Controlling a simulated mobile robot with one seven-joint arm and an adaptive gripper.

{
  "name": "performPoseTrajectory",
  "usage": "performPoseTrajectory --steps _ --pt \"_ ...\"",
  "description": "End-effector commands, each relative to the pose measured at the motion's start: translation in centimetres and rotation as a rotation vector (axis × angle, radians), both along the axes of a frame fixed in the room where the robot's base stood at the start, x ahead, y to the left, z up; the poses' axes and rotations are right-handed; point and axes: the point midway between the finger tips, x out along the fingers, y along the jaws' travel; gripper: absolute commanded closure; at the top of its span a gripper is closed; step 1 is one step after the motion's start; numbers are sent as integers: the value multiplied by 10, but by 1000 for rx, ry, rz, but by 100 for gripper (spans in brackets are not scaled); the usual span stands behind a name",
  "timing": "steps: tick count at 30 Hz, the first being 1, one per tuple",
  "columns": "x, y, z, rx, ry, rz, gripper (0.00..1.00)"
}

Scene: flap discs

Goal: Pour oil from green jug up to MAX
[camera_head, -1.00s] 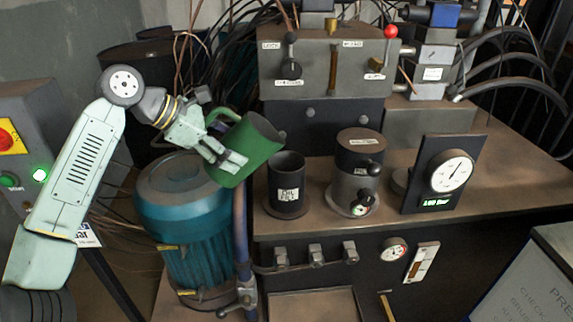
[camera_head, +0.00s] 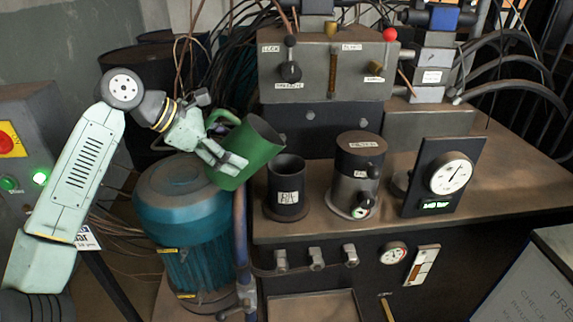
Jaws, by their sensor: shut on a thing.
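The green jug (camera_head: 255,147) is held in my gripper (camera_head: 228,160), which is shut on it. The jug is tilted to the right, with its open mouth toward the upper right, above the blue-green motor. The dark open cylinder with a white label (camera_head: 287,190) stands upright on the bench, right of and below the jug. The jug and the cylinder are apart. No oil stream shows, and the oil levels inside the jug and cylinder cannot be seen. A sight gauge (camera_head: 421,267) is on the bench's front; a MAX mark cannot be read.
A larger lidded cylinder (camera_head: 358,174) with a small gauge and knobs stands to the right of the open cylinder. A dial gauge panel (camera_head: 441,178) stands further right. The blue-green motor (camera_head: 187,215) is below the jug. A valve block (camera_head: 325,70) stands behind.

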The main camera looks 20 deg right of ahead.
Motion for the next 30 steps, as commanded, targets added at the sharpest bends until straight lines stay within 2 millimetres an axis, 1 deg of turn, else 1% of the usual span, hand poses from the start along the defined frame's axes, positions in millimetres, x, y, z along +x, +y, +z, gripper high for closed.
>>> performPoseTrajectory --steps 6,12,16,23,27,30 --pt "1 4 -19 -102 27 1 73" --pt "5 16 -39 -250 66 -2 73" --pt "8 26 -40 -400 105 -2 73" --pt "10 34 -47 -571 151 -6 73" --pt "11 36 -42 -664 174 -6 73" --pt "11 37 -39 -702 185 -6 73"
